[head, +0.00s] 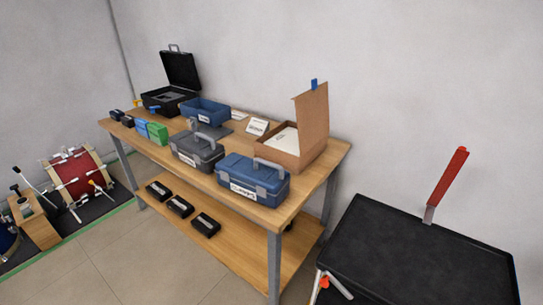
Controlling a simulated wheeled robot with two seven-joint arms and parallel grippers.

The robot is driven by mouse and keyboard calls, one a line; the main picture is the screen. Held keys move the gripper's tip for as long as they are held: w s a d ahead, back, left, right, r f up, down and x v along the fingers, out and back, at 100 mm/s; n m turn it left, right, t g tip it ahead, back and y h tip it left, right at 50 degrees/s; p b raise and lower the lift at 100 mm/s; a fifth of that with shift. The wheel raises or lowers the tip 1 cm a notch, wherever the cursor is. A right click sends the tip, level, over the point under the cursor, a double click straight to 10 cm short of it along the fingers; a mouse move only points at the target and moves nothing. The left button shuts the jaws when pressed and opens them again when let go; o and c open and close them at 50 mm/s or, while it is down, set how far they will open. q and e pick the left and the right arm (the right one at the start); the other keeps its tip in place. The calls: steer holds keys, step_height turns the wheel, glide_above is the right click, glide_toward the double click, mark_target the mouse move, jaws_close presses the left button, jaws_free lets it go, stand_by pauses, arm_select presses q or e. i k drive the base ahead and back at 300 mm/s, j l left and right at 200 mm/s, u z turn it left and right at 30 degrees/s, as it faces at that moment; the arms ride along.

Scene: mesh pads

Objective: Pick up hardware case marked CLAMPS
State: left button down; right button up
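A closed blue hardware case (253,179) with a grey handle and latches stands at the near right end of the wooden table. Its front has a white label with dark lettering, too small to read surely. A closed grey hardware case (197,150) stands just left of it and also has a white label. I cannot tell for certain which one is marked CLAMPS. Neither of my grippers can be made out in the head view.
The wooden table (226,161) also holds an open cardboard box (309,130), a blue open bin (205,112) and an open black case (168,97). Black boxes (179,206) lie on its lower shelf. A black-topped stand (420,255) is at right; drums (77,174) at left.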

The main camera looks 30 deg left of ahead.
mark_target(266, 182)
steer(key=u, duration=1.1)
steer(key=i+j+z, duration=0.35)
steer(key=z, duration=0.15)
steer(key=i+j+z, duration=0.2)
steer(key=j+z, duration=0.25)
steer(key=j, duration=0.2)
steer(key=i+j+z, duration=0.15)
steer(key=j+z, duration=0.85)
steer(key=j, duration=0.25)
steer(key=k+j+z, duration=0.1)
steer(key=j+z, duration=0.35)
steer(key=j, duration=0.2)
